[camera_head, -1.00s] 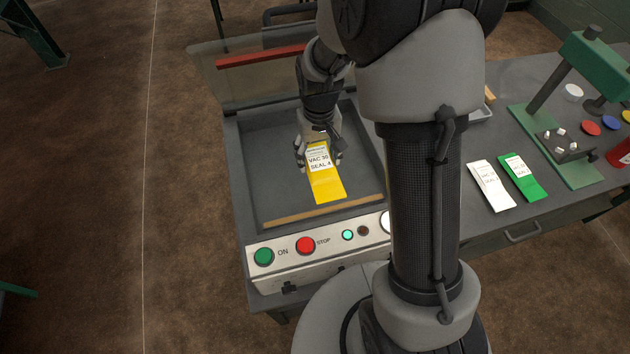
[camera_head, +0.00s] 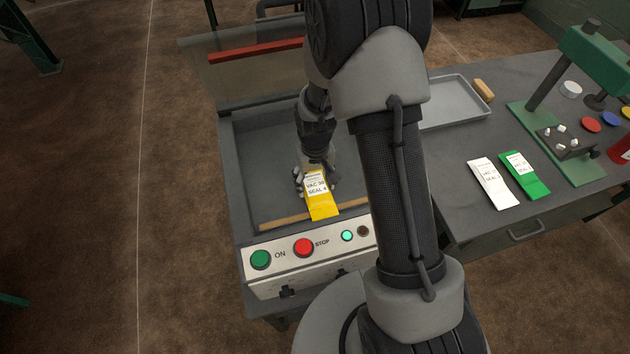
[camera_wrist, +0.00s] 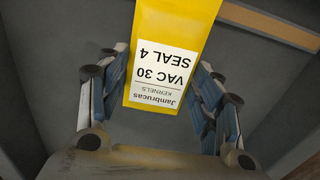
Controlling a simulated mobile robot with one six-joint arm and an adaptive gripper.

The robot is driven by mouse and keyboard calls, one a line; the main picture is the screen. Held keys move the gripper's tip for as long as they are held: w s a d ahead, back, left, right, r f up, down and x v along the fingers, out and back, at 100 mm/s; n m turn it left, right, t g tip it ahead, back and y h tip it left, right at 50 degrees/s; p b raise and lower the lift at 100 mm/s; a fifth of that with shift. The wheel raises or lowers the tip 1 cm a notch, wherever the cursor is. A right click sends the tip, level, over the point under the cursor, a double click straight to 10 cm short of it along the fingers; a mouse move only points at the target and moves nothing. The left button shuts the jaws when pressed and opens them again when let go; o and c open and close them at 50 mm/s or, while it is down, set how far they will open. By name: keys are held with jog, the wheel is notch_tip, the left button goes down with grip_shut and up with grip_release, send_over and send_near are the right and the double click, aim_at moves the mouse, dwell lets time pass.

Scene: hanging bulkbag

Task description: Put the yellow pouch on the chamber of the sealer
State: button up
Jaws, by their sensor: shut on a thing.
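The yellow pouch (camera_head: 322,208) has a white label reading VAC 30, SEAL 4. My gripper (camera_head: 316,182) is shut on its label end, over the front part of the sealer's grey chamber (camera_head: 262,160). The pouch's free end points to the front and overlaps the tan bar (camera_head: 280,222) in the head view. I cannot tell whether the pouch touches the chamber floor. In the wrist view the pouch (camera_wrist: 178,22) sits between the two fingers, label facing the camera. The sealer's lid (camera_head: 255,75), with a red bar, is raised behind.
The sealer's front panel has a green ON button (camera_head: 260,259) and a red STOP button (camera_head: 303,247). To the right lie a white pouch (camera_head: 493,184), a green pouch (camera_head: 525,176), a grey tray (camera_head: 455,103) and a green press (camera_head: 555,90). My arm hides the chamber's right side.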

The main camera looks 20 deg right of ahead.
jog(key=shift+f, duration=0.25)
jog(key=o, duration=1.1)
jog(key=shift+r, duration=0.15)
notch_tip(320, 180, up, 12)
jog(key=p, duration=0.3)
notch_tip(320, 180, up, 10)
jog(key=t, duration=0.1)
send_over(315, 184)
jog(key=s, duration=0.3)
jog(key=s+r+t, duration=0.1)
jog(key=s+r, duration=0.3)
jog(key=s, duration=0.2)
jog(key=s+r+t, duration=0.1)
jog(key=s+r, duration=0.3)
jog(key=s, duration=0.2)
jog(key=s+r+t, duration=0.1)
jog(key=s+r, duration=0.3)
jog(key=s, duration=0.2)
jog(key=shift+s+r+t, duration=0.2)
jog(key=shift+r+t, duration=0.1)
jog(key=shift+r, duration=0.05)
